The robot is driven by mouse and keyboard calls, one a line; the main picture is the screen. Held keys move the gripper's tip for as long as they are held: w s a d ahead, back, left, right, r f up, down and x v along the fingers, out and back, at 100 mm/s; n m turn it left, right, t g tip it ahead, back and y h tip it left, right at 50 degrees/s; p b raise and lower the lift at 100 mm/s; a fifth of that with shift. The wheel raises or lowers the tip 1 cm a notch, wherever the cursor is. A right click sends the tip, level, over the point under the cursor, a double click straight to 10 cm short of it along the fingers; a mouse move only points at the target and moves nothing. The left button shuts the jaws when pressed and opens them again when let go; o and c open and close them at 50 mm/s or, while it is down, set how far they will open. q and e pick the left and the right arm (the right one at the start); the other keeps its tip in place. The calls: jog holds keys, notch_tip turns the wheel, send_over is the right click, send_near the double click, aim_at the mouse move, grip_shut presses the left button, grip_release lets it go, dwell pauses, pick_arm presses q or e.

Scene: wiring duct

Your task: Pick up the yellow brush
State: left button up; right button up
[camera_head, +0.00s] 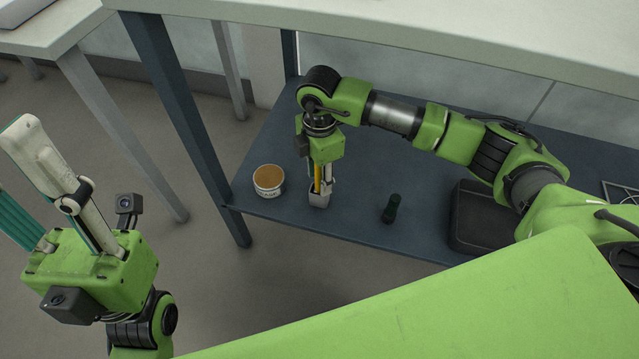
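The yellow brush (317,178) shows as a narrow upright yellow strip below my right gripper (322,186). Its lower end is in or behind a small grey holder (319,199) on the dark blue lower shelf (345,223). My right gripper points down over the holder, with a finger close beside the yellow strip. I cannot tell whether the fingers touch the brush. My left gripper (50,165) is at the left, away from the shelf, with pale fingers pointing up; its opening is unclear.
A white tub with brown contents (268,180) stands left of the holder. A dark green bottle-like object (391,208) and a black case (480,218) are to the right. The pale upper tabletop (450,35) overhangs the shelf, and a table leg (185,120) rises at left.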

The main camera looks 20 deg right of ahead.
grip_shut()
jog(key=shift+r, duration=0.1)
